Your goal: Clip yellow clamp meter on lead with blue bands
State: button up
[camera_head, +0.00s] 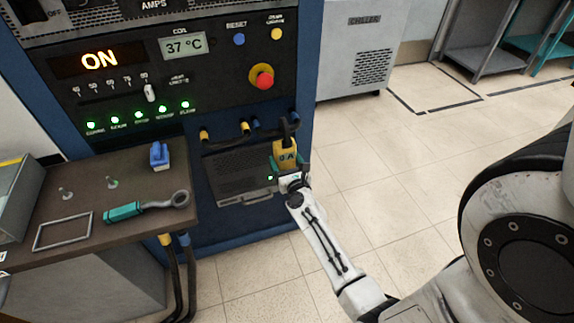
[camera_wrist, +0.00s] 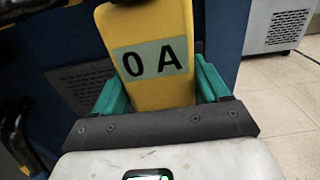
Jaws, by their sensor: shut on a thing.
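The yellow clamp meter (camera_head: 286,153) is upright in my gripper (camera_head: 288,168), in front of the cabinet's lower right. In the wrist view the teal fingers press on both sides of the yellow meter body (camera_wrist: 147,25), and its display (camera_wrist: 152,60) reads 0 A. The meter's dark jaw (camera_head: 288,131) is just below a blue-banded connector (camera_head: 292,116) at the right of the panel. I cannot tell if the jaw is around a lead. Another blue band (camera_head: 254,123) sits by a yellow-banded connector (camera_head: 244,128); a second yellow band (camera_head: 204,135) is further left.
A red emergency button (camera_head: 262,77) is above. Floor at right is clear.

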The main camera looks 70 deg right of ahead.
jog(key=shift+w+d+f+b, duration=1.15)
jog(key=shift+d+f+b, duration=0.25)
jog(key=shift+b, duration=0.35)
jog(key=shift+f, duration=0.1)
jog(key=o, duration=1.3)
jog(key=shift+c, duration=0.2)
jog(key=shift+a+f, duration=0.1)
jog(key=shift+s, duration=0.1)
jog(key=v, duration=1)
jog(key=shift+s+a, duration=0.2)
jog(key=shift+s, duration=0.05)
